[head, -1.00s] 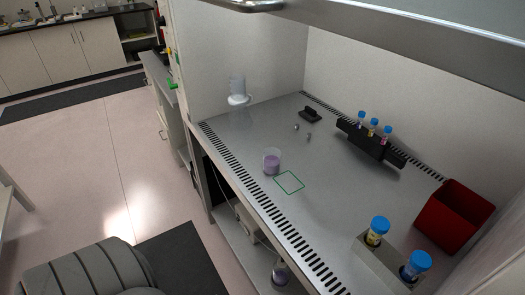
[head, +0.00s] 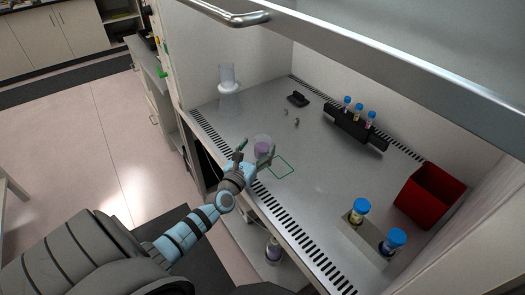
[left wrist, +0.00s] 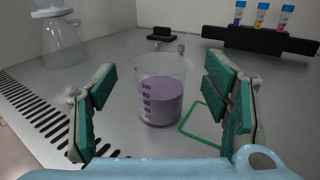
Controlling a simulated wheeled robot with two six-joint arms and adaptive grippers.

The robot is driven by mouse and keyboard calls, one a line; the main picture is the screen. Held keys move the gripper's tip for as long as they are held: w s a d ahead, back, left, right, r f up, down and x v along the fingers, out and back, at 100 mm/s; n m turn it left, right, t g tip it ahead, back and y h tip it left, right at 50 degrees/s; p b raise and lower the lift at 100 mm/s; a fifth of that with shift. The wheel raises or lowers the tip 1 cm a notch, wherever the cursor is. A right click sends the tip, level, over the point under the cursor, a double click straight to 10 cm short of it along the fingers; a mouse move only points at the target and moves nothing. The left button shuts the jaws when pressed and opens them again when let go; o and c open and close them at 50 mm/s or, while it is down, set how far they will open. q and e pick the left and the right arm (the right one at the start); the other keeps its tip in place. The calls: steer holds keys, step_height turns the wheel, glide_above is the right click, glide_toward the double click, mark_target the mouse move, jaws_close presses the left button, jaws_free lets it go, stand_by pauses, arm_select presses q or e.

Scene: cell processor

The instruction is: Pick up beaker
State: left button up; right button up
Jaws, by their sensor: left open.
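The beaker (head: 262,146) is clear, with graduation marks and purple liquid inside. It stands upright on the steel floor of the cabinet, near the front vent slots. In the left wrist view the beaker (left wrist: 161,92) is centred beyond my fingers. My left gripper (head: 256,152) is open, with its green-padded fingers spread to either side of the beaker's line. In the left wrist view my left gripper (left wrist: 162,112) shows nothing between its pads, and the beaker looks a little ahead of the tips. My right gripper is not in view.
A green square outline (head: 281,167) lies right of the beaker. A clear flask (head: 229,98) stands at the back left. A black rack (head: 355,130) with capped tubes, a red bin (head: 429,194) and blue-capped bottles (head: 358,208) are to the right. A metal bar (head: 235,14) hangs above.

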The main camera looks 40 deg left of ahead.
mark_target(258, 147)
arm_select(q)
steer(key=b+x, duration=0.1)
steer(key=x, duration=0.3)
steer(key=shift+f, duration=0.1)
steer(key=shift+s+d, duration=0.1)
steer(key=c, duration=1.3)
